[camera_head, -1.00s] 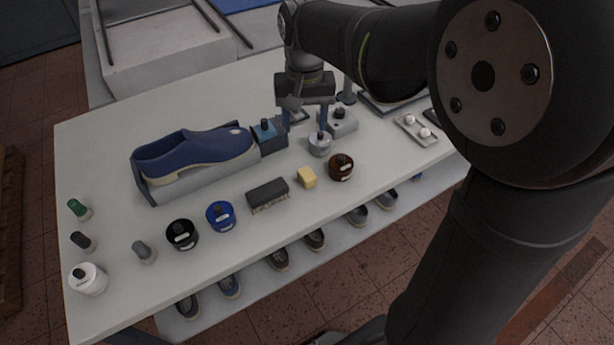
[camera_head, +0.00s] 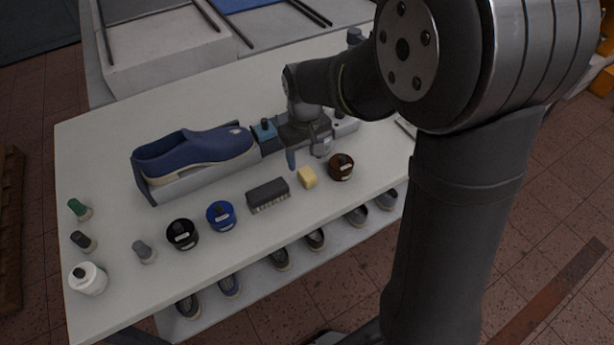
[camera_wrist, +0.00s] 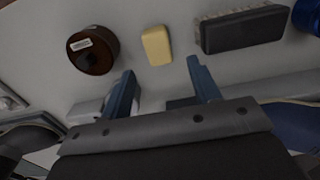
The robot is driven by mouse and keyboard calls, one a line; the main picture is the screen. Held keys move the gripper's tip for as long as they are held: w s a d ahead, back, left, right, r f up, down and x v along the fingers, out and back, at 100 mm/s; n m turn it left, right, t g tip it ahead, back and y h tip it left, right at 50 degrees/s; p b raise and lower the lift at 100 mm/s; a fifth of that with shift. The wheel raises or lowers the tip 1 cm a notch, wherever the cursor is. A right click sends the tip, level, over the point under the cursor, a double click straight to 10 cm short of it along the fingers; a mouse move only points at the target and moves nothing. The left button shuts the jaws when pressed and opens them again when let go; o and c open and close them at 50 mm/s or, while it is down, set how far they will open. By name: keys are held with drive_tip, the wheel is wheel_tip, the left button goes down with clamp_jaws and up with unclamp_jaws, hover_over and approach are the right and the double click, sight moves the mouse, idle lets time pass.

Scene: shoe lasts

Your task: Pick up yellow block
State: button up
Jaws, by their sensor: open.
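The yellow block (camera_head: 307,177) lies on the white table between a dark brush and a brown jar. In the wrist view the yellow block (camera_wrist: 156,45) is beyond my fingertips, roughly centred between them and apart from both. My gripper (camera_head: 307,158) is above the table, just behind the block in the head view. In the wrist view my gripper (camera_wrist: 160,72) shows two blue fingers spread wide with nothing between them. One finger is partly hidden in the head view.
The dark brush (camera_head: 267,195) is left of the block and the brown jar (camera_head: 341,167) is close on its right. A blue shoe (camera_head: 195,150) on a grey holder stands further left. Blue (camera_head: 221,216) and black (camera_head: 182,234) jars stand near the front edge.

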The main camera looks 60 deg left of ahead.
sight(307, 173)
drive_tip(key=f, duration=0.6)
drive_tip(key=shift+d+f, duration=0.25)
drive_tip(key=shift+d, duration=0.1)
drive_tip(key=c, duration=1.1)
